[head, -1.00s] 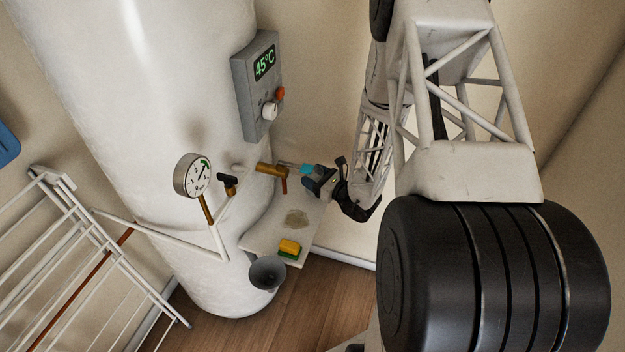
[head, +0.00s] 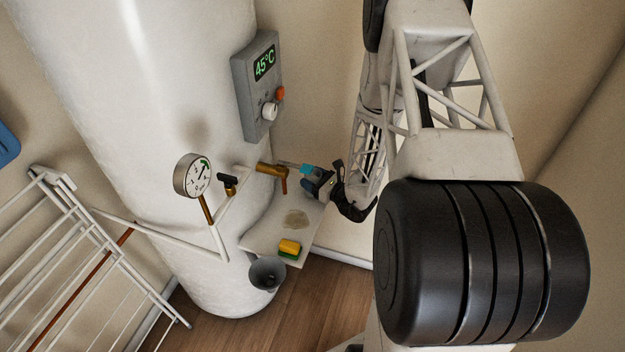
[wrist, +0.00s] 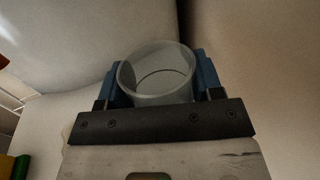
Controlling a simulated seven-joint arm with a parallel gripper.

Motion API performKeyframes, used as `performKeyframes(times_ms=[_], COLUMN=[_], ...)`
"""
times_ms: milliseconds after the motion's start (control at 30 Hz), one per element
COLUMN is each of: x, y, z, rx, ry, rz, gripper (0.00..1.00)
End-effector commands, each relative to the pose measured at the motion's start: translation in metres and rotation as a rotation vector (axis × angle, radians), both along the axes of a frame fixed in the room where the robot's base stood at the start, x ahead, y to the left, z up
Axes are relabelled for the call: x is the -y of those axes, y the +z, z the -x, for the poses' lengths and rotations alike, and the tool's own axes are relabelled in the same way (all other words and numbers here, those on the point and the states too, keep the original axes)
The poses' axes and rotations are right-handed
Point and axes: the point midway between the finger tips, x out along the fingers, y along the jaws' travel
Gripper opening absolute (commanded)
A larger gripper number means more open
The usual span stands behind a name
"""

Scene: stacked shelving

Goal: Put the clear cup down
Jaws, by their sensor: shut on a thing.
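The clear cup (wrist: 157,93) is upright between the two blue fingers of my gripper (wrist: 158,78) in the wrist view. The fingers are shut on its sides, and its open rim faces the camera. In the head view my gripper (head: 308,172) is at the right side of the white tank, beside the brass tap (head: 270,171) and above the back of a pale shelf (head: 262,240). The cup is too small and faint to make out clearly there. The gap between the cup's base and the shelf cannot be judged.
A wet-looking patch (head: 297,219) and a yellow-green sponge (head: 289,248) are on the shelf. A gauge (head: 193,176) and a control box (head: 257,85) are on the tank (head: 150,150). A white rack (head: 80,260) stands left.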

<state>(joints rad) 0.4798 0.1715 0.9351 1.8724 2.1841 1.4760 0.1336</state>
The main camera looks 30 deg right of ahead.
Motion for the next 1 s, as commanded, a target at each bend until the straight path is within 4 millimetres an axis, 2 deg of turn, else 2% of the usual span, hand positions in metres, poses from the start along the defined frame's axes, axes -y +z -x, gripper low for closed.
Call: performKeyframes(times_ms=[567,600,733,1000], x=[0.0002,0.0001,0.0002,0.0002], y=[-0.0091,-0.0089,-0.0087,-0.0086], z=[-0.0003,-0.0004,-0.0003,-0.0003], rx=[0.001,0.001,0.001,0.001], ry=[0.0,0.0,0.0,0.0], rz=[0.0,0.0,0.0,0.0], gripper=[0.37,0.65,0.85,0.86])
